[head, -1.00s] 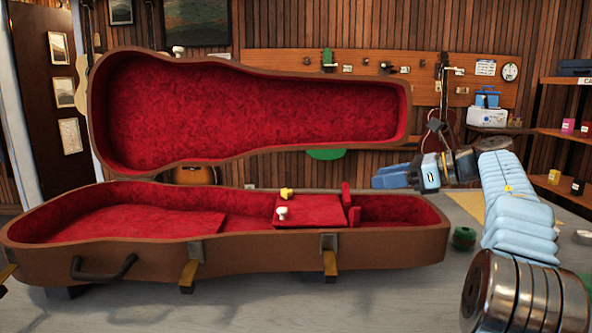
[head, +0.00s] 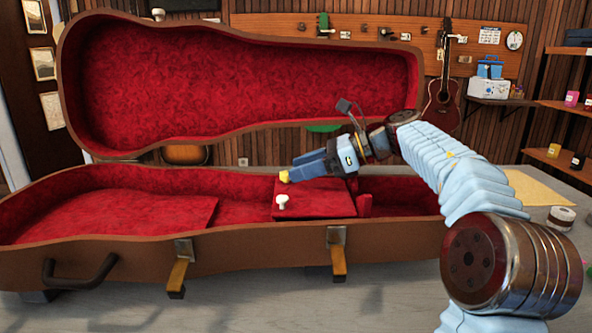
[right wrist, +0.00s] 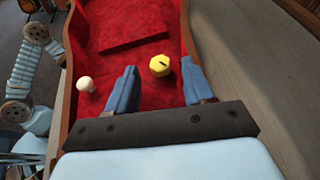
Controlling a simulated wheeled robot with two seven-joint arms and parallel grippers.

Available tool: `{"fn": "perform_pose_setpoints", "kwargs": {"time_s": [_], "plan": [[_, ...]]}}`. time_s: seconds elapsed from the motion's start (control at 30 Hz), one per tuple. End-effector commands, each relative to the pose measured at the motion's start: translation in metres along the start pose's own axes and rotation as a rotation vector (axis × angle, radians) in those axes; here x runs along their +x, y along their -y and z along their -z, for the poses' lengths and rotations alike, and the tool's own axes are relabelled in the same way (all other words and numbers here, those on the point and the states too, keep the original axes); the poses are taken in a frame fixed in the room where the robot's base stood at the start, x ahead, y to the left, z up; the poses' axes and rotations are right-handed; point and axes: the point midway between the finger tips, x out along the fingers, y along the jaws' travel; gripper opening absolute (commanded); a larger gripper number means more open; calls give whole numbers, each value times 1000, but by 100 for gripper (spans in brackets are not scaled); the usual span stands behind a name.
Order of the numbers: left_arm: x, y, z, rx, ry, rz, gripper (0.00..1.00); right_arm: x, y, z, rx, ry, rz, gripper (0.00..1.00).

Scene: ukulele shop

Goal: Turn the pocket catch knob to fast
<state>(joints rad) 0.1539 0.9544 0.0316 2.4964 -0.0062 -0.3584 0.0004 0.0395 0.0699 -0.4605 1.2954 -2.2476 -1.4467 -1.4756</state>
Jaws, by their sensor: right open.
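An open brown case (head: 120,256) with red lining lies on the workbench. A red pocket lid (head: 318,202) in it carries a small white knob (head: 282,202), also seen in the right wrist view (right wrist: 84,85). The yellow catch knob (head: 284,177) sits at the pocket's far side. In the right wrist view the yellow knob (right wrist: 160,66) is faceted, with a short dark mark on top. My right gripper (head: 300,168) is open; its blue fingers (right wrist: 160,72) stand on either side of the yellow knob in that view. Contact cannot be told. My left gripper is out of view.
The raised case lid (head: 240,138) stands behind the pocket. Two latches (head: 337,255) and a handle (head: 80,270) are on the front wall. A tape roll (head: 561,218) and a yellow sheet (head: 535,187) lie on the bench at right.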

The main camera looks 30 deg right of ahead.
Motion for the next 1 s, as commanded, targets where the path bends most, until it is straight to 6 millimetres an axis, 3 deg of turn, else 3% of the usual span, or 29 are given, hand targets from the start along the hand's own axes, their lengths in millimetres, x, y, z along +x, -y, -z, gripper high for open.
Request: {"fn": "perform_pose_setpoints", "kwargs": {"time_s": [0.2,0.47,0.8,1.0], "plan": [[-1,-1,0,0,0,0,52,19,0,0,-1,0,0,52],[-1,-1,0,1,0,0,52,20,0,0,0,0,1,52],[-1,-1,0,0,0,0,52,20,0,0,0,0,1,3],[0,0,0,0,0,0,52,20,0,1,4,0,9,0]]}}
